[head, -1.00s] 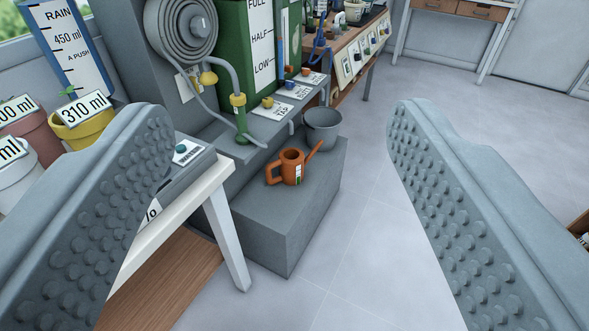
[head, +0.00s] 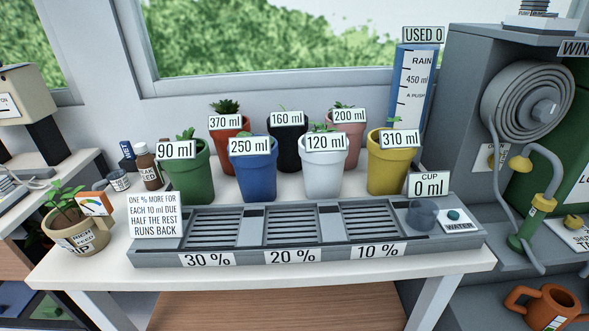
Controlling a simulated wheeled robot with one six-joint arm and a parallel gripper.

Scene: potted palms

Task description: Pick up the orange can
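The orange can (head: 548,308) is a small watering can with its handle on the left. It sits at the bottom right corner of the view, on a grey block (head: 490,300), to the right of the white table.
A white table (head: 85,268) fills the middle. It bears a grey tray (head: 300,252) with three grated slots, and several labelled pots such as the blue pot (head: 253,178). A hose reel (head: 535,105) hangs on the grey cabinet at right.

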